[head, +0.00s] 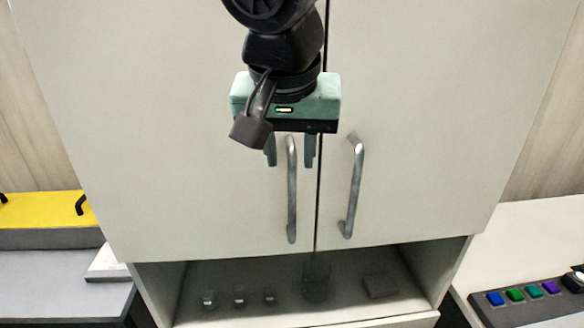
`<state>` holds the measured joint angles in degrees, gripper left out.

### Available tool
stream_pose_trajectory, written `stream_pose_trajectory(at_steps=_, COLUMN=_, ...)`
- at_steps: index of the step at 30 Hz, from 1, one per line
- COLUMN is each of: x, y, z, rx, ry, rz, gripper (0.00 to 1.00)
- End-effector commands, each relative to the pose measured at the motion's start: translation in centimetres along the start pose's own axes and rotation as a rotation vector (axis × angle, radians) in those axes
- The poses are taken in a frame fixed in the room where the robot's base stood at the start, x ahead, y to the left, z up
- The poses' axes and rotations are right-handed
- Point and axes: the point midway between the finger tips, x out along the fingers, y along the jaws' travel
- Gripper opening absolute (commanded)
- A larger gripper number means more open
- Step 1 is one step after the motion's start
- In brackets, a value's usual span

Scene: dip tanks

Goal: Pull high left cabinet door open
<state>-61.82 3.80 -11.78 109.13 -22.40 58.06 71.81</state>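The high cabinet has two pale doors, both closed, with a narrow dark seam between them. The left door (160,130) carries a vertical metal bar handle (292,200) near the seam. The right door (430,130) carries a similar handle (353,190). My gripper (290,158) points down in front of the doors. Its two fingers are apart, one on each side of the upper end of the left handle in the picture. Whether a finger touches the handle cannot be told from this view.
Below the doors is an open shelf (340,312) with several small glass vessels and a small block. A yellow-topped box (40,212) stands at the left. A panel with coloured buttons (525,295) sits on the counter at the right.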

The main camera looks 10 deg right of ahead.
Motion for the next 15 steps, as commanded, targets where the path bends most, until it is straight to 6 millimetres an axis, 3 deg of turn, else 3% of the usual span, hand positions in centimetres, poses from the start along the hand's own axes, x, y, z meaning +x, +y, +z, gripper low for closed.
stream_pose_trajectory(at_steps=6, x=3.9, y=0.1, z=0.0, rx=-0.001, ry=-0.002, rz=0.005, gripper=0.34)
stream_pose_trajectory(at_steps=15, x=6.4, y=0.1, z=0.0, rx=0.0, ry=0.0, rz=0.001, gripper=0.34)
